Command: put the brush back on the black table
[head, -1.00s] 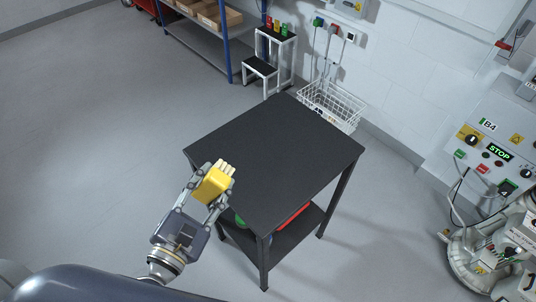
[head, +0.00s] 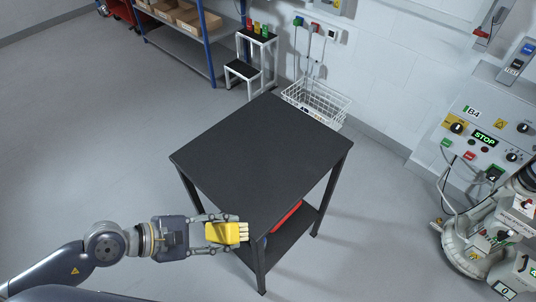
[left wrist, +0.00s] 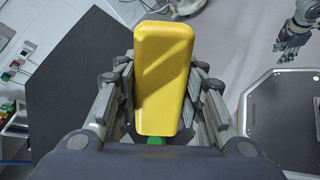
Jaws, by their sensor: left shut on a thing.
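The brush has a yellow block body (head: 222,233) with pale bristles on its right end in the head view. My left gripper (head: 240,232) is shut on the brush, with a finger on each long side. In the left wrist view the yellow brush (left wrist: 164,80) fills the space between the fingers, and its bristles are hidden. The black table (head: 262,150) has a bare top in the head view. The brush is at the table's near left edge; I cannot tell whether it touches the top. My right gripper (left wrist: 292,40) shows at the upper right of the left wrist view.
A red thing (head: 286,216) lies on the table's lower shelf. A white wire basket (head: 316,100) hangs on the wall behind, beside a small step stand (head: 250,72). A control panel (head: 487,140) stands at the right. The tabletop is clear.

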